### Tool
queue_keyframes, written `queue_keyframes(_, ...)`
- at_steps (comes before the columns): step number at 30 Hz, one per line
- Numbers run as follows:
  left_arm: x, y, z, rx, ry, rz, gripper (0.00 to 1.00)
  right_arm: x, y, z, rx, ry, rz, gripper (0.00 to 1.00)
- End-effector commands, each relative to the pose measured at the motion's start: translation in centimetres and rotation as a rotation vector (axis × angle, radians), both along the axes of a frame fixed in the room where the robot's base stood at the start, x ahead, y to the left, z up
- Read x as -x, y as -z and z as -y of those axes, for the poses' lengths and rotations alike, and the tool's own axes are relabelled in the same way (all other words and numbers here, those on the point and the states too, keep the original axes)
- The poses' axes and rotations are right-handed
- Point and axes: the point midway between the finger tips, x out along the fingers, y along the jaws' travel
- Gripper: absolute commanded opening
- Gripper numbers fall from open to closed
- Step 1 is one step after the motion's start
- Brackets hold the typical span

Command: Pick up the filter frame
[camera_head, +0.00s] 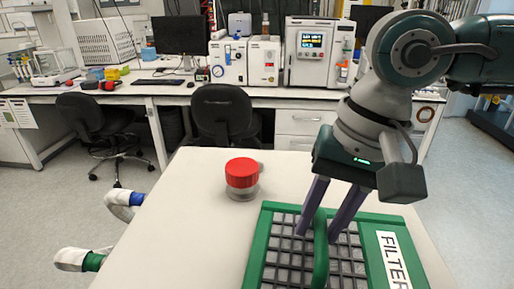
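The filter frame (375,220) is a green frame around a grey grid, with a white "FILTER" label on its right side. It lies on the white table at the lower right and runs out of the bottom of the picture. A green bar handle (321,262) rises over its grid. My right gripper (318,238) comes down from above with two purple fingers apart. One finger is on each side of the handle, with visible gaps between. Whether the tips touch the grid is unclear. My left gripper is not in view.
A clear jar with a red lid (242,173) stands on the white table (185,215), left of the frame. Chairs and a bench of instruments stand behind. The table's left part is clear.

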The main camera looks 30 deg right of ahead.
Motion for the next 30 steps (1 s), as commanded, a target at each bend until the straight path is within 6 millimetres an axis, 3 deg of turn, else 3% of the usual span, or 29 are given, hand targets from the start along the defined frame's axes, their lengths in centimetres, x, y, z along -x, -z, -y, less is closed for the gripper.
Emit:
queue_keyframes(8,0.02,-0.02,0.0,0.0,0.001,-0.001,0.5,-0.05,0.44,-0.01,0.002,-0.001,0.0,0.34)
queue_keyframes(17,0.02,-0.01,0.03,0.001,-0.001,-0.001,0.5,-0.05,0.39,-0.02,0.001,0.0,0.001,0.0)
queue_keyframes(30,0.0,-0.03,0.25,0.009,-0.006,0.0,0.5,-0.07,0.33,-0.03,0.0,0.0,0.001,0.0)
